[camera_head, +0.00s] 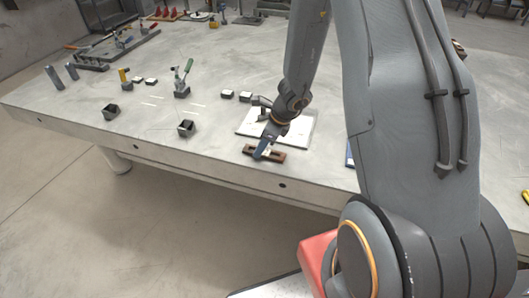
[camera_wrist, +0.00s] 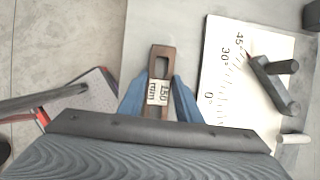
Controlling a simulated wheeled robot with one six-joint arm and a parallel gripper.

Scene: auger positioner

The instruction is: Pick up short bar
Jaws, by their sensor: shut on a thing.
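The short bar (camera_head: 277,156) is brown with a slot, and it lies at the table's front edge in the head view. In the wrist view the bar (camera_wrist: 161,56) points away from me and carries a white label reading 150 mm. My gripper (camera_wrist: 159,90) has its blue fingers shut on the bar, one on each side around the label. In the head view my gripper (camera_head: 262,148) reaches down onto the bar's middle. I cannot tell whether the bar touches the table. The bar's near end is partly hidden by my gripper body in the wrist view.
A white plate with an angle scale (camera_wrist: 220,85) lies just right of the bar, with a dark handled lever (camera_wrist: 272,88) on it. Small dark square holders (camera_head: 187,128), a green-handled clamp (camera_head: 183,80) and small blocks stand farther left on the grey table (camera_head: 60,105).

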